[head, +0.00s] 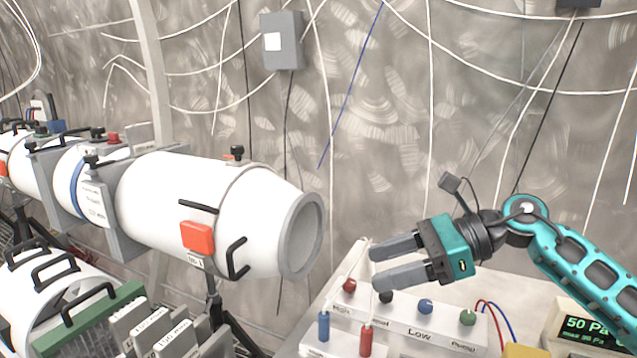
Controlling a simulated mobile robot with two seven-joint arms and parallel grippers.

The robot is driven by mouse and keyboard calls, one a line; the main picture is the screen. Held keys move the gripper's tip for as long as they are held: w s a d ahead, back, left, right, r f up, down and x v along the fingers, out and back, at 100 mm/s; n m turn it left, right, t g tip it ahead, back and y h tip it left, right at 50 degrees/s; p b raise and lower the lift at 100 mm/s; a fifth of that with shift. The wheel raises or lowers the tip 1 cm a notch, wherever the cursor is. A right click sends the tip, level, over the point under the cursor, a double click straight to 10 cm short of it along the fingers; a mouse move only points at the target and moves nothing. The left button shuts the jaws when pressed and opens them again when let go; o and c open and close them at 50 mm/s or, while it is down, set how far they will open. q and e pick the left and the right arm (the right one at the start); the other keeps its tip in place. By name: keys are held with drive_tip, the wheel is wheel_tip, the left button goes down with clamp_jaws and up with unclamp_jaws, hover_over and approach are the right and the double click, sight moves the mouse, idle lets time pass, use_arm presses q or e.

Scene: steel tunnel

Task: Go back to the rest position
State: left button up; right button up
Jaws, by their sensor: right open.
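My right gripper (385,263) comes in from the right on a teal and black arm. Its two grey fingers point left and stand apart with nothing between them. In the picture it appears over the back part of a white control panel (437,333); I cannot tell its exact height above it. The fingertips are clear of the grey-rimmed open end of the white cylinder (262,215) to the left. My left gripper is not in view.
The panel carries several coloured knobs, a blue plug (323,326) and a red plug (366,341). A display reading 50 Pa (587,330) stands at the lower right. Labelled grey plates (150,325) and a second cylinder (45,290) fill the lower left. Cables hang along the metal wall.

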drive_tip(key=s+a+r+m+t+y, duration=0.1)
drive_tip(key=a+r+m+t+y, duration=0.15)
drive_tip(key=a+m+y, duration=0.2)
drive_tip(key=d+f+m+t+h, duration=0.45)
drive_tip(key=m+t+h, duration=0.25)
drive_tip(key=m, duration=1)
drive_tip(key=d+f+m+t+h, duration=0.4)
drive_tip(key=d+m+t+h, duration=0.3)
drive_tip(key=m, duration=1)
drive_tip(key=s+d+f+m+g+h, duration=0.35)
drive_tip(key=s+f+m+g, duration=0.25)
drive_tip(key=s+f+m, duration=0.4)
drive_tip(key=s+f+m+g, duration=0.1)
drive_tip(key=s+f+g, duration=0.35)
drive_tip(key=s, duration=0.35)
drive_tip(key=s+f+m+g, duration=0.2)
drive_tip(key=s+f+g, duration=0.25)
drive_tip(key=s, duration=0.35)
drive_tip(key=w+a+f+t+y, duration=0.1)
drive_tip(key=w+a+f+t, duration=0.2)
drive_tip(key=w+f+t, duration=0.4)
wheel_tip(320, 180, down, 3)
drive_tip(key=shift+w+r+n+t+y+b, duration=0.15)
drive_tip(key=shift+n+t+y+b, duration=0.15)
drive_tip(key=shift+n+t+b, duration=0.2)
